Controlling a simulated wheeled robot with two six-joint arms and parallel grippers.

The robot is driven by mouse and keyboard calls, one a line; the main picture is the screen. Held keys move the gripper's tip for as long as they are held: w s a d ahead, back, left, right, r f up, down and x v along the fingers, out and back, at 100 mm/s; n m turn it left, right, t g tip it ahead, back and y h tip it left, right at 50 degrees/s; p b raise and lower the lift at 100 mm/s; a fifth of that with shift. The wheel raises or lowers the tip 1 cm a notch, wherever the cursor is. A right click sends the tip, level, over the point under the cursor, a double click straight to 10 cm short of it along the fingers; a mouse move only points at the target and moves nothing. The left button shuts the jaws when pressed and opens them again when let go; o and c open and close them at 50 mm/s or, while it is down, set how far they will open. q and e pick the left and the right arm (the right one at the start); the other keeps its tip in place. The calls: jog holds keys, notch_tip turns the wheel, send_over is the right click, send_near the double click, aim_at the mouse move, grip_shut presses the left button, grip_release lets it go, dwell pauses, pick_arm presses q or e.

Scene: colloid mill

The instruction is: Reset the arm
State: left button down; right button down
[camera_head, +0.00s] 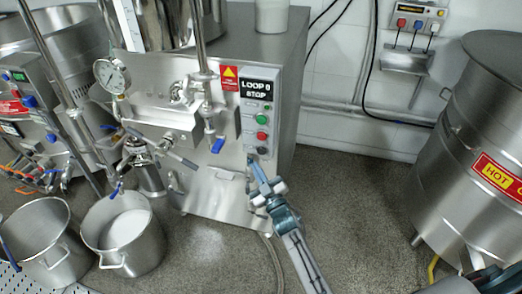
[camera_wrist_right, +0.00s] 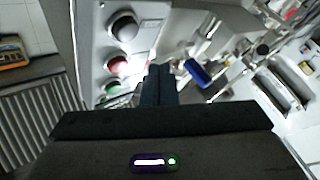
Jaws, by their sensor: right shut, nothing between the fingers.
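My right gripper (camera_head: 256,168) is shut and empty, its two dark fingers pressed together. It points up at the front of the steel colloid mill (camera_head: 225,185), just below the control panel (camera_head: 258,112). In the right wrist view the closed fingers (camera_wrist_right: 158,74) show beside a black knob (camera_wrist_right: 123,27), a red button (camera_wrist_right: 118,65) and a partly hidden green button (camera_wrist_right: 113,88). A blue valve handle (camera_wrist_right: 199,72) lies just right of the fingertips. I cannot tell whether the fingers touch the machine. My left gripper is not in view.
Two steel pots stand at lower left, one empty (camera_head: 45,240) and one with white contents (camera_head: 125,235). A large steel drum (camera_head: 478,125) with a red label stands at right. Outlets (camera_head: 415,20) are on the back wall. Floor (camera_head: 350,215) is clear right of the mill.

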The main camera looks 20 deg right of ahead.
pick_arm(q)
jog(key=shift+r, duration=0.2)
pick_arm(e)
jog(key=shift+s+a, duration=0.35)
jog(key=shift+s, duration=0.15)
